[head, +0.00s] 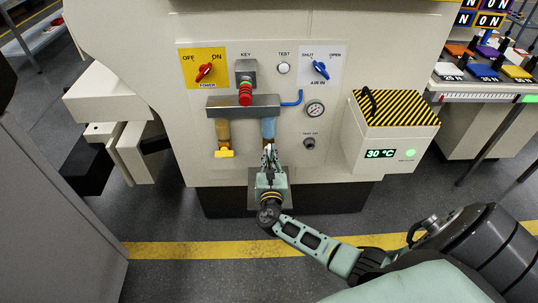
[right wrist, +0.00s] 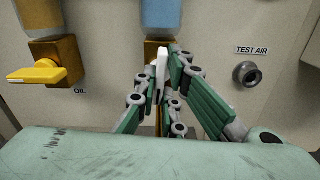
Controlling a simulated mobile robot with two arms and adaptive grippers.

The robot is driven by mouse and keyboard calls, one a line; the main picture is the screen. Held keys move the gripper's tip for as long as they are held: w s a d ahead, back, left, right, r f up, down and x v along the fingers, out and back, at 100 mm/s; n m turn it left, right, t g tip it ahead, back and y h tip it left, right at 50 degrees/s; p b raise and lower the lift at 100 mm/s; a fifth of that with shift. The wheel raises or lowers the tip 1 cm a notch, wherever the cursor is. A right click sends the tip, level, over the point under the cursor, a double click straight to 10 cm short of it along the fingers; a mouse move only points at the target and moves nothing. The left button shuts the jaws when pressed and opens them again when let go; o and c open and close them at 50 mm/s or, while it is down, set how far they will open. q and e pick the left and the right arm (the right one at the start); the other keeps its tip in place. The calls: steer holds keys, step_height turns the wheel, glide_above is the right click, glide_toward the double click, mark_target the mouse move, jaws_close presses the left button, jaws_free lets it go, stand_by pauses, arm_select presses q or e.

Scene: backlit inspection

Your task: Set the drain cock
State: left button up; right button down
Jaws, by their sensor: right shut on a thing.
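The drain cock shows in the right wrist view as a brass body (right wrist: 152,47) under the blue bowl (right wrist: 161,12). Its pale lever (right wrist: 162,68) stands roughly upright in that picture, between the fingers. My right gripper (right wrist: 170,62) is shut on this lever, and the fingers hide part of it. In the head view my right gripper (head: 268,156) reaches up to just below the blue bowl (head: 268,128) and covers the cock. My left gripper is not in view.
An oil cock with a yellow handle (right wrist: 37,72) is close on the left, its handle pointing left. A test air port (right wrist: 247,74) is on the right. A striped-lid box (head: 395,108) reading 30 °C juts out right. Power (head: 204,72) and air (head: 320,70) knobs sit above.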

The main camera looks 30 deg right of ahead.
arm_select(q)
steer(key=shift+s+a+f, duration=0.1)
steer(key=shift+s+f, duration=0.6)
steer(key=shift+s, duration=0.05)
arm_select(e)
steer(key=shift+f+n, duration=0.1)
steer(key=shift+n, duration=0.6)
steer(key=c, duration=1.9)
jaws_free()
steer(key=shift+o, duration=0.2)
steer(key=v, duration=1.2)
steer(key=shift+a, duration=0.1)
